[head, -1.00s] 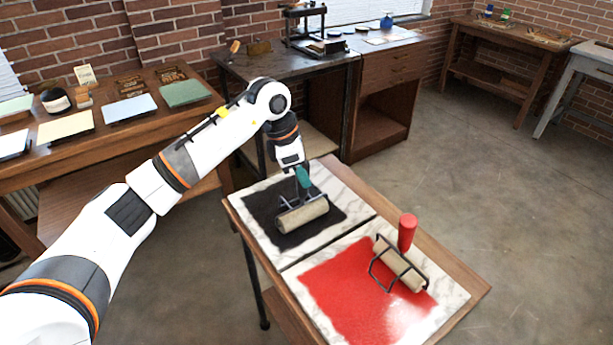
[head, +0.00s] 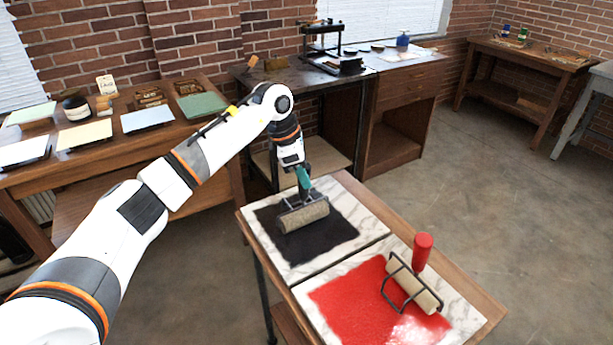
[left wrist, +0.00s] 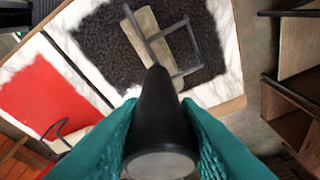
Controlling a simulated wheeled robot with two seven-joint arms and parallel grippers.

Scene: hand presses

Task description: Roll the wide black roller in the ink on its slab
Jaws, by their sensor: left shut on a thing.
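The black-handled roller, with a pale greyish cylinder (head: 303,217) in a dark frame, rests on or just above the black ink (head: 330,236). The ink covers the middle of a white marble slab (head: 368,226). My left gripper (head: 304,180) stands above the roller with teal fingers shut on its handle. In the left wrist view the black handle (left wrist: 160,110) sits between the teal fingers (left wrist: 160,135). The cylinder (left wrist: 150,38) lies over the ink's dark textured patch (left wrist: 105,45). Whether it touches the ink is hard to tell. My right gripper is not in view.
A second marble slab (head: 466,312) with red ink (head: 355,305) lies beside the first on a wooden table (head: 480,300). A red-handled roller (head: 423,250) stands on it. A bench with a press (head: 325,45) stands behind. Floor to the right is clear.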

